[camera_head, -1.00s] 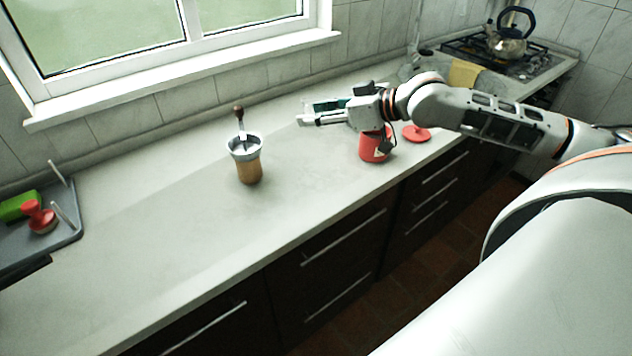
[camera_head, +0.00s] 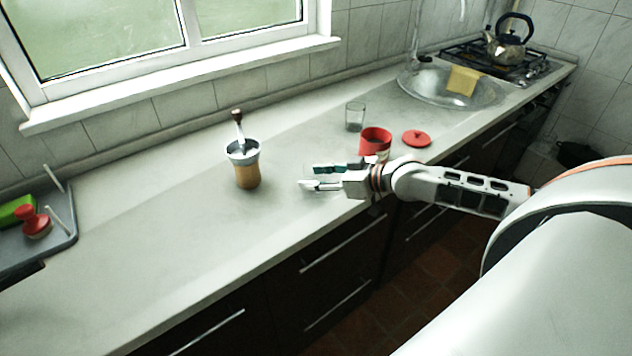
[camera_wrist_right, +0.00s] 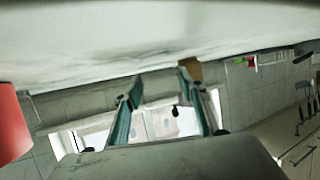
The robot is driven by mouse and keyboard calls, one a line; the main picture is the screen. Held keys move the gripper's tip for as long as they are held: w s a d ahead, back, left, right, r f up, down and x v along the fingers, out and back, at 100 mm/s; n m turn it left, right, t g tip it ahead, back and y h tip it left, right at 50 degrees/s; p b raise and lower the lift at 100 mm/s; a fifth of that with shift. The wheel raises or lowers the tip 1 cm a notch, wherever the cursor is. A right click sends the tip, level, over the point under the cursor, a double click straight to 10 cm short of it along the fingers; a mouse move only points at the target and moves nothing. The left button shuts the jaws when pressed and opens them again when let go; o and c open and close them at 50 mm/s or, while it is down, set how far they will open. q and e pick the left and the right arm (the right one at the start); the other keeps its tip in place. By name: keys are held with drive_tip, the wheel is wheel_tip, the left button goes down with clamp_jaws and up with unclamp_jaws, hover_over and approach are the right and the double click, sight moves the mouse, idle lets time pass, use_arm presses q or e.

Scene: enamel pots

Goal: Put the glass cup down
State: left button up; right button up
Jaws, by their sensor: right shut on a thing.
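A clear glass cup (camera_head: 355,116) stands upright on the counter (camera_head: 130,260), behind and left of the open red pot (camera_head: 375,141). My right gripper (camera_head: 312,177) is low over the counter near its front edge, left of and in front of the red pot, well apart from that cup. Its two fingers point left, with a gap between them. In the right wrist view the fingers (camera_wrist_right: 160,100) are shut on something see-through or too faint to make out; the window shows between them. My left gripper is out of view.
A coffee grinder (camera_head: 246,172) stands left of my right gripper. A red lid (camera_head: 416,138) lies right of the pot. A grey tray (camera_head: 66,226) is at the left; the sink (camera_head: 425,85) and a kettle (camera_head: 505,45) are at the back right. The left counter is mostly clear.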

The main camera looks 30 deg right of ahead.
drive_tip(key=shift+f, duration=0.6)
drive_tip(key=shift+f, duration=0.2)
drive_tip(key=o, duration=1.2)
drive_tip(key=shift+c, duration=0.2)
